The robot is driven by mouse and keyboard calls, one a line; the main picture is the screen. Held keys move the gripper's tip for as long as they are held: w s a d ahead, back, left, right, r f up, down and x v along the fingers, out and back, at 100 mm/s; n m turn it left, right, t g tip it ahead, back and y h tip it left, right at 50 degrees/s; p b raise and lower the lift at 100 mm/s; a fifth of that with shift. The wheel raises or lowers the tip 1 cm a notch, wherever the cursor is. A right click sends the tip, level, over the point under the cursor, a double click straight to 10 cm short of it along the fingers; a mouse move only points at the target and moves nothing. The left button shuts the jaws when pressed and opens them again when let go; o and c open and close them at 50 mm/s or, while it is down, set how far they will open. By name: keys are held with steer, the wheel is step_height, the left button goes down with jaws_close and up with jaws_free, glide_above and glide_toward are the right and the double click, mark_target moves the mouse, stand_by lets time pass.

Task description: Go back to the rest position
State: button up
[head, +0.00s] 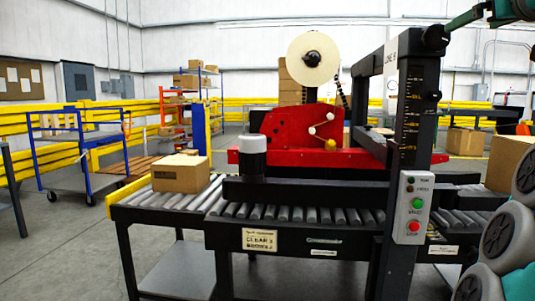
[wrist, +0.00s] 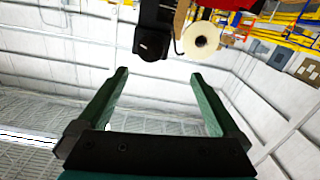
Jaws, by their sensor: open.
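My gripper (wrist: 160,85) shows in the wrist view with its two green fingers spread wide apart and nothing between them. It points toward the white wall and ceiling, with the picture turned over. In the head view, part of my arm shows at the right edge, and green parts of it reach in at the top right; the fingertips cannot be made out there. The machine with the red head (head: 300,130) and tape roll (head: 313,58) stands in front of me. The tape roll also shows at the top of the wrist view (wrist: 201,39), apart from my fingers.
A cardboard box (head: 181,174) sits on the left end of the roller conveyor (head: 290,213). Another box (head: 508,160) is at the right. A control box (head: 411,207) with green and red buttons hangs on the black post. A blue cart (head: 75,150) and open floor lie left.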

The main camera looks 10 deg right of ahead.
steer(key=w+a+f+g+y, duration=0.5)
steer(key=w+a+f, duration=0.3)
steer(key=a+f, duration=0.5)
steer(key=s+a+f+n+g+y, duration=0.1)
steer(key=s+a+f+g, duration=0.15)
steer(key=a+f, duration=0.55)
steer(key=s+a+f+g, duration=0.2)
steer(key=a+f+g, duration=0.15)
steer(key=f, duration=0.85)
steer(key=s+a+f+g, duration=0.2)
steer(key=s+a+f, duration=0.1)
steer(key=s+f, duration=0.4)
steer(key=s+a+f+g, duration=0.1)
steer(key=s+a+f, duration=0.3)
steer(key=f, duration=0.6)
steer(key=s+f+g+h, duration=0.1)
steer(key=s+f+g, duration=0.1)
steer(key=s+f, duration=0.5)
steer(key=s+d+f+g+h, duration=0.1)
steer(key=s+f+g, duration=0.2)
steer(key=s+f, duration=0.5)
steer(key=s, duration=0.6)
steer(key=shift+s+d+f, duration=0.2)
steer(key=shift+d+f, duration=0.1)
